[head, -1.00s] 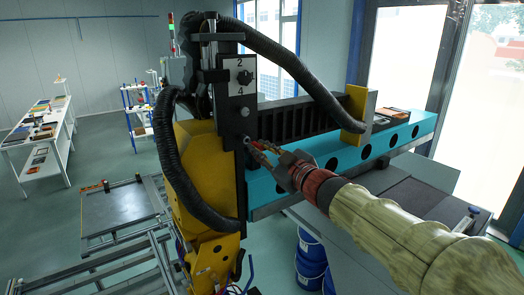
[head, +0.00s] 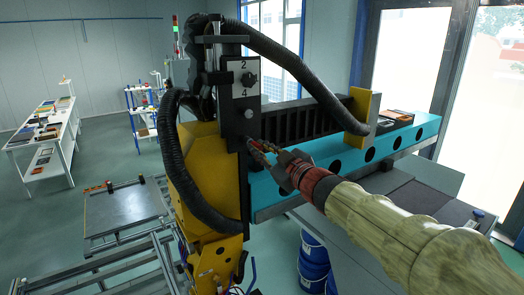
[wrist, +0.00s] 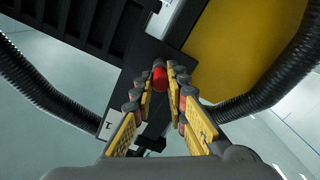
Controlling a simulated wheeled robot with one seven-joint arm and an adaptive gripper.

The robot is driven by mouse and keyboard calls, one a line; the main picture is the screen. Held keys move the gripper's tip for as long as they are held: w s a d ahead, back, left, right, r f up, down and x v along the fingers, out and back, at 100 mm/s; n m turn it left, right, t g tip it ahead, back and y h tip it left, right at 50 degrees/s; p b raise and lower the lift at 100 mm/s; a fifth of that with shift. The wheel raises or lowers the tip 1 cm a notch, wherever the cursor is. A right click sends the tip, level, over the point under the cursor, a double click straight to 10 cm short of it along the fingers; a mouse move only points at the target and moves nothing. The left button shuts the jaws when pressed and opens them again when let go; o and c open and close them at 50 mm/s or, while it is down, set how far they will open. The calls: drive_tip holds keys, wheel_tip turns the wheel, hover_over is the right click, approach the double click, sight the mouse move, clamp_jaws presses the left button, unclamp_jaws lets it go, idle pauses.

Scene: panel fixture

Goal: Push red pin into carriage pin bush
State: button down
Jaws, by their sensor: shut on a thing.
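The red pin (wrist: 159,78) shows as a red rounded end between the fingertips in the wrist view. My gripper (wrist: 160,82) is shut on it, with the yellow-padded fingers on either side. In the head view my gripper (head: 254,147) is at the dark vertical carriage plate (head: 237,110), just below its plate marked 2 and 4. The pin's far end and the pin bush are hidden, so I cannot tell how deep the pin sits.
A turquoise beam (head: 345,162) with dark round holes runs right from the carriage. A yellow housing (head: 208,165) and black corrugated hoses (head: 170,150) lie close to the left. Blue drums (head: 312,262) stand below. A white table (head: 45,135) is far left.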

drive_tip(key=shift+w+a, duration=0.4)
drive_tip(key=shift+w, duration=0.2)
drive_tip(key=c, duration=1.7)
unclamp_jaws()
